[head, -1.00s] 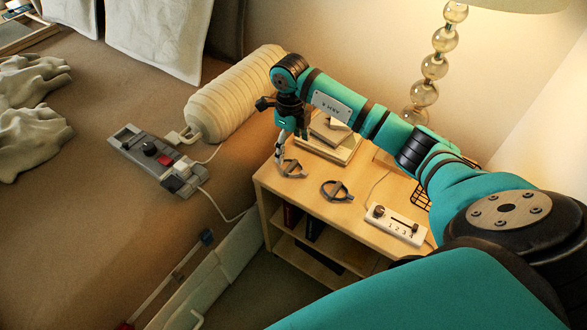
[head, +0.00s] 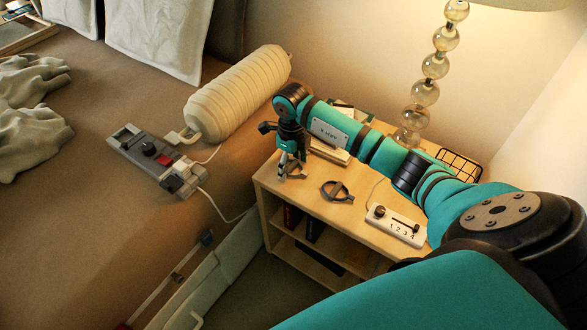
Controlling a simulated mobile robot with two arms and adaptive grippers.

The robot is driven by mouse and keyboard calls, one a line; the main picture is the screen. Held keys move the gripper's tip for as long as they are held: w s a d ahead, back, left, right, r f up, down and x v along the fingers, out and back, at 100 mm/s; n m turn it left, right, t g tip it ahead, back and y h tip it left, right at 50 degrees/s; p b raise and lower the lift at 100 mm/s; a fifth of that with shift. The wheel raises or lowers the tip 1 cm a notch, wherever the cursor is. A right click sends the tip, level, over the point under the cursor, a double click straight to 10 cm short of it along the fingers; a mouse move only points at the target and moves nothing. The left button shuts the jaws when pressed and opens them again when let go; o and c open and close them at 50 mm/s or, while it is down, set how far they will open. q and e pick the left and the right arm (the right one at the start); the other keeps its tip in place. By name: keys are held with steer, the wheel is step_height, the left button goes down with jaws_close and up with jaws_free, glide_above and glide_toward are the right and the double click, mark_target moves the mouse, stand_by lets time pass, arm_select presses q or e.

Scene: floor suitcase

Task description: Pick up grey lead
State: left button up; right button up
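Two dark grey looped pieces lie on the wooden nightstand (head: 370,223). I cannot tell for sure which is the grey lead. One grey loop (head: 297,170) is at the nightstand's left edge, partly hidden by my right gripper. The other grey loop (head: 337,191) lies to its right, clear of the gripper. My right gripper (head: 289,171) points down at the left loop, its tips at or just above it. The picture is too small to show whether the fingers are open, shut or touching it. My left gripper is not in view.
A white box with a slider and numbers (head: 396,225) sits at the nightstand's front right. Books (head: 330,151) and a glass-ball lamp (head: 425,92) stand behind. A grey control panel (head: 130,145) and cream bolster (head: 237,95) lie on the bed (head: 90,240).

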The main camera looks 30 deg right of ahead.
steer(key=c, duration=0.8)
steer(key=shift+r, duration=0.1)
steer(key=shift+c, duration=0.2)
